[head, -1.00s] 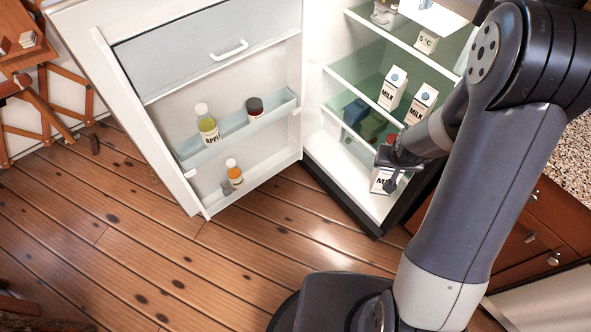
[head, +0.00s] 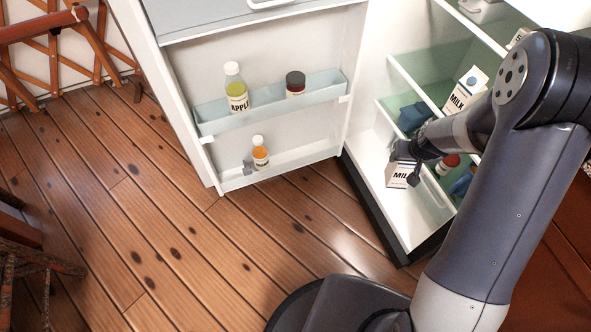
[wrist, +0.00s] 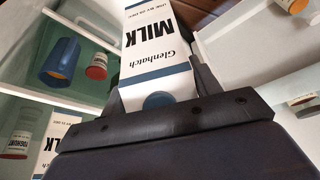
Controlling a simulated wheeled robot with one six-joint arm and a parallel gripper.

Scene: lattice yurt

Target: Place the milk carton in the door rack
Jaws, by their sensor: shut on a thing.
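A white milk carton with a dark blue band (wrist: 155,45) fills the middle of the wrist view between my gripper's fingers (wrist: 155,75). In the head view the same carton (head: 401,176) is low in the front of the fridge, partly hidden by my gripper (head: 408,165), which is shut on it. The open fridge door on the left has an upper door rack (head: 265,108) holding an apple bottle (head: 235,88) and a dark-lidded jar (head: 295,84). A lower door rack (head: 290,165) holds a small orange bottle (head: 260,152) and a grey item; its right part is bare.
Another milk carton (head: 466,90) stands on a fridge shelf. A blue cup (wrist: 60,60) and a red-lidded jar (wrist: 97,67) are close to the held carton in the wrist view. The wooden floor (head: 200,240) before the door is clear.

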